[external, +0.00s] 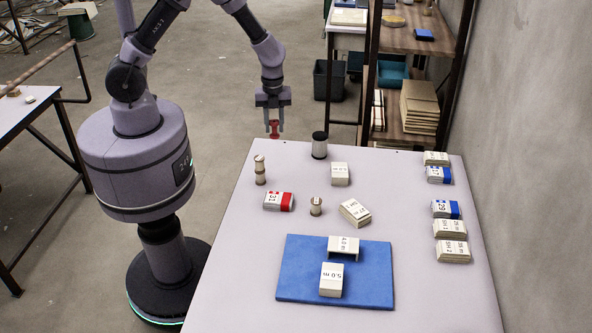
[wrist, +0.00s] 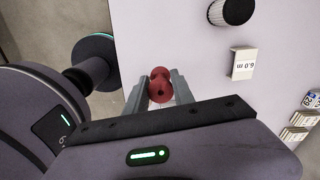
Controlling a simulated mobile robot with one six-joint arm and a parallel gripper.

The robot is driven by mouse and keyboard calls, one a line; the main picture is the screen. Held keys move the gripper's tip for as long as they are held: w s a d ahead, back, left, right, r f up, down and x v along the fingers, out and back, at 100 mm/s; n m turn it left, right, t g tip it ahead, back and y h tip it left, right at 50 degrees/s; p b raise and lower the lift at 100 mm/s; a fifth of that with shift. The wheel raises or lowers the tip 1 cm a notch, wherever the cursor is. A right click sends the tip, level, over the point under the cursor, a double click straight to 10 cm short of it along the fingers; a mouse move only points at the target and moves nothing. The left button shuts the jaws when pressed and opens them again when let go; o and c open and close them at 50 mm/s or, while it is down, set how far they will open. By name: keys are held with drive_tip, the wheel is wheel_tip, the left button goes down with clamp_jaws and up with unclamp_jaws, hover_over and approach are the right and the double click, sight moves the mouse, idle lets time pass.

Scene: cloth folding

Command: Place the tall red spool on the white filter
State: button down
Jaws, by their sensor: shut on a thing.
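The red spool (external: 274,129) is between the fingers of my gripper (external: 274,122), which is shut on it. It hangs at the far left edge of the table; its height above the top is hard to tell. In the wrist view the spool (wrist: 160,86) shows between the fingertips (wrist: 160,90). A short cylinder with pale ribbed sides and a black top (external: 319,149), likely the white filter, stands upright to the right of the spool, apart from it. It also shows at the top of the wrist view (wrist: 232,12). Nothing is on top of it.
A white box (external: 340,173) stands close in front of the filter. Two beige spools (external: 260,170) (external: 316,206), a red-and-white box (external: 279,201) and a blue mat (external: 379,276) with white boxes lie nearer. Several boxes line the right edge. A shelf (external: 415,42) stands behind.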

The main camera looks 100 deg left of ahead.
drive_tip(key=a, duration=0.4)
drive_tip(key=b, duration=0.2)
hover_over(320, 134)
drive_tip(key=shift+d+f, duration=0.1)
drive_tip(key=shift+f, duration=0.6)
wheel_tip(320, 134, down, 3)
drive_tip(key=shift+f+b, duration=0.2)
drive_tip(key=shift+b, duration=0.75)
drive_tip(key=shift+r, duration=0.15)
drive_tip(key=c, duration=1.1)
unclamp_jaws()
